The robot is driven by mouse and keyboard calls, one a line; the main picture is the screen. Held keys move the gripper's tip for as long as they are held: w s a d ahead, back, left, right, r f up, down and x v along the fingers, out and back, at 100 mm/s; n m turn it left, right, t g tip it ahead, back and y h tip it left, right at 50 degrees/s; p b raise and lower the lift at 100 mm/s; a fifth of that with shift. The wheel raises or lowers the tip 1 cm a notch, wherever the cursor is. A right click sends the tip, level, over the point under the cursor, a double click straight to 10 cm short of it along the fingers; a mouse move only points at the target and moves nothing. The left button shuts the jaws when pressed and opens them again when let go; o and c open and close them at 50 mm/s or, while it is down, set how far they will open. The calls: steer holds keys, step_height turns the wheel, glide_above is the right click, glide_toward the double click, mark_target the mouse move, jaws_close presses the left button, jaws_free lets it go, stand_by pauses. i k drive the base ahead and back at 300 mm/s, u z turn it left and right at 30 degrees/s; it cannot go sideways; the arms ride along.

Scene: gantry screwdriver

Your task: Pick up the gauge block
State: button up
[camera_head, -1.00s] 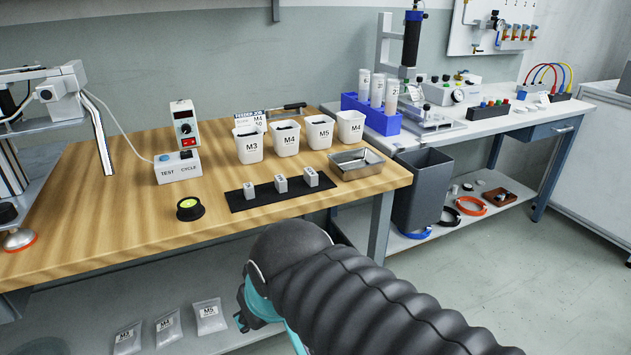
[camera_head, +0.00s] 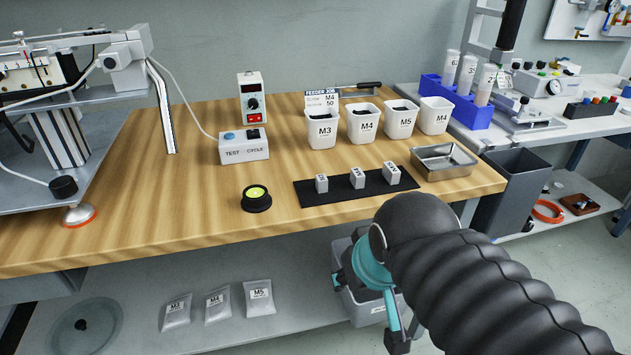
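Several candidates for the gauge block show: three small grey metal blocks stand in a row on a black mat (camera_head: 335,196) on the wooden bench. They are the left block (camera_head: 321,184), the middle block (camera_head: 357,178) and the right block (camera_head: 392,174). Each has a dark mark on top, too small to read. My gripper (camera_head: 398,340) is partly in view at the bottom, below and in front of the bench edge, well apart from the blocks.
White bins (camera_head: 322,130) stand behind the mat, with a metal tray (camera_head: 443,161) to the right. A black round pot with a yellow-green centre (camera_head: 256,198) and a test box (camera_head: 243,147) are to the left. A grey bin (camera_head: 365,300) and bags (camera_head: 218,304) are below.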

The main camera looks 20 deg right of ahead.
mark_target(321, 180)
steer(key=z, duration=2.1)
steer(key=k, duration=1.6)
steer(key=u, duration=1.9)
steer(key=i, duration=0.5)
steer(key=u, duration=0.05)
